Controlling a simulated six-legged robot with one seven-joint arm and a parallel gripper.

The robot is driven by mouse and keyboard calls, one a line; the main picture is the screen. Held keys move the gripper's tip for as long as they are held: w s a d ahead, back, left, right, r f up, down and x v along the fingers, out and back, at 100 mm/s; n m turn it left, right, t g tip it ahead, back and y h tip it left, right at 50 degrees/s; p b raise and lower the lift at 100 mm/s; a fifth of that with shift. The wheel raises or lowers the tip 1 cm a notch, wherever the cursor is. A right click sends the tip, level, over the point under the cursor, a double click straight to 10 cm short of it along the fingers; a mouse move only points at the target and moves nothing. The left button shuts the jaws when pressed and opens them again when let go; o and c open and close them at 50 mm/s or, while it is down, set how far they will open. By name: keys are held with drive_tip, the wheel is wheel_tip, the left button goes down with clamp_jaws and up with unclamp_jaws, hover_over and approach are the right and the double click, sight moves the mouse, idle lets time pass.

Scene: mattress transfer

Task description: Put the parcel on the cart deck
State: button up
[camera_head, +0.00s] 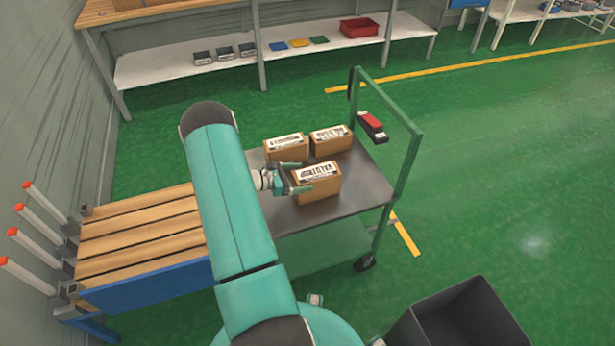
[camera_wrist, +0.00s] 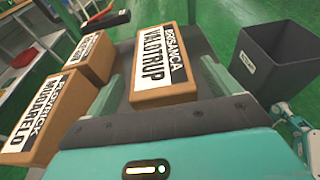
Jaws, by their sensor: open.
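Three cardboard parcels with white labels sit on the grey cart deck (camera_head: 365,188): the nearest parcel (camera_head: 318,188), a back left parcel (camera_head: 286,150) and a back right parcel (camera_head: 331,141). My gripper (camera_head: 297,180) is open at the nearest parcel, which looks to rest on the deck. In the wrist view this parcel (camera_wrist: 163,62) lies between the spread fingers; whether they touch it is unclear. The other two parcels (camera_wrist: 93,58) (camera_wrist: 40,115) lie left of the fingers there. My arm hides part of the cart's left side in the head view.
The cart's green handle frame (camera_head: 408,165) rises on the right and carries a red and black device (camera_head: 371,124). A slatted wooden bench (camera_head: 140,230) stands left, beside orange-tipped posts (camera_head: 40,222). A dark bin (camera_head: 460,318) stands at lower right. Green floor is clear at right.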

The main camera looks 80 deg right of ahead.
drive_tip(key=v, duration=0.8)
drive_tip(key=shift+w, duration=0.15)
drive_tip(key=w+a+r+m+t+y, duration=0.1)
drive_tip(key=w+a+r+m+t, duration=0.25)
drive_tip(key=w+a+r, duration=0.65)
drive_tip(key=w+a+r+m+t+y, duration=0.15)
drive_tip(key=w+a+r+t, duration=0.4)
drive_tip(key=a+r, duration=0.75)
drive_tip(key=s+a+r+t+y, duration=0.1)
drive_tip(key=a+r+t, duration=0.2)
drive_tip(key=a, duration=0.7)
drive_tip(key=s+a+r+t+y, duration=0.1)
drive_tip(key=a+r, duration=0.4)
drive_tip(key=a, duration=0.5)
drive_tip(key=s+a+r+m+t+y, duration=0.1)
drive_tip(key=s+a+r+t+y, duration=0.1)
drive_tip(key=a, duration=0.8)
wheel_tip(320, 180, up, 3)
drive_tip(key=t+y, duration=0.1)
drive_tip(key=t, duration=0.2)
drive_tip(key=shift+s+a+f, duration=0.1)
